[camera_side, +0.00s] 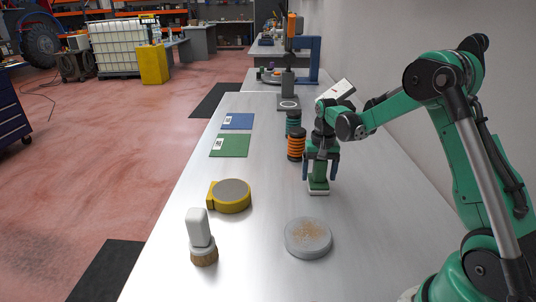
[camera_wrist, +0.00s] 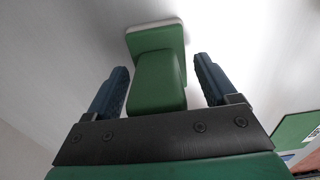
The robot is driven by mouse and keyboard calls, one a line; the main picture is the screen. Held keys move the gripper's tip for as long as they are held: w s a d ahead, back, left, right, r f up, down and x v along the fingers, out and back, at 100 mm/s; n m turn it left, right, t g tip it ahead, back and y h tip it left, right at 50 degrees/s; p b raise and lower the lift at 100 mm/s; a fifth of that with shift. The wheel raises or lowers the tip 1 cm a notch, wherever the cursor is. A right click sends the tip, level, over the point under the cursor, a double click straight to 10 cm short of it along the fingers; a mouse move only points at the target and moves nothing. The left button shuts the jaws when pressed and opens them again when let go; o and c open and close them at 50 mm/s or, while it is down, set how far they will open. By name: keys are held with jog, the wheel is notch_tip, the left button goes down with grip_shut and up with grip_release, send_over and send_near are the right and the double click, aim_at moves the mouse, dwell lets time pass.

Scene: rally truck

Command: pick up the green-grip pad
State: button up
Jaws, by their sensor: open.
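The green-grip pad (camera_side: 319,186) stands upright on the table near the right side, with a green grip on a green base and a white bottom layer. It also shows in the wrist view (camera_wrist: 158,75), its grip between the fingers. My gripper (camera_side: 320,176) points down over the pad. In the wrist view its two blue fingers (camera_wrist: 160,80) are open on either side of the grip, with a visible gap on each side. The upper part of the grip is hidden by my gripper in the side view.
Orange-and-black (camera_side: 296,145) and green-and-black (camera_side: 293,120) ribbed cylinders stand close behind my gripper. A round grey dish (camera_side: 308,238), a yellow-rimmed disc (camera_side: 231,196) and a white-handled brush (camera_side: 201,237) are nearer the front. Green (camera_side: 230,146) and blue (camera_side: 238,121) sheets lie left.

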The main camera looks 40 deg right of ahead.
jog(key=shift+c, duration=0.2)
grip_shut()
notch_tip(320, 180, up, 20)
dwell(0.5)
jog(key=c, duration=0.7)
grip_release()
grip_shut()
